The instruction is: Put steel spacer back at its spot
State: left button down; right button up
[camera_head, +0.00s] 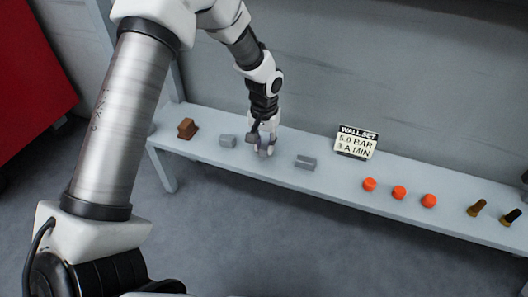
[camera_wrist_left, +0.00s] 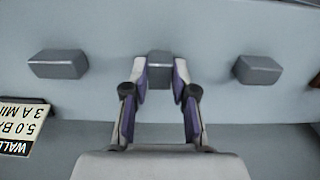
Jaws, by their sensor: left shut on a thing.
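My left gripper (camera_head: 264,148) is low over the shelf, between two grey blocks. It is shut on a small grey block, the steel spacer (camera_wrist_left: 160,66), which shows between the fingertips (camera_wrist_left: 160,75) in the left wrist view. In the head view the fingers mostly hide this block; whether it touches the shelf I cannot tell. One grey block (camera_head: 228,141) lies to the left of the gripper and another grey block (camera_head: 305,162) to the right. My right gripper is not in view.
The long pale shelf (camera_head: 330,182) also holds a brown block (camera_head: 187,128) at the left end. A sign reading "5.0 BAR 3 A MIN" (camera_head: 356,142) stands at the back. Right of it are orange caps (camera_head: 399,192) and brass-and-dark fittings (camera_head: 477,208). A wall rises behind.

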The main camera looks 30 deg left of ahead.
pick_arm(q)
jog(key=shift+f, duration=0.25)
jog(key=shift+f+p, duration=0.1)
jog(key=shift+p, duration=0.2)
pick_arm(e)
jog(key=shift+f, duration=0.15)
pick_arm(q)
jog(key=c, duration=0.9)
grip_release()
jog(key=shift+f, duration=0.1)
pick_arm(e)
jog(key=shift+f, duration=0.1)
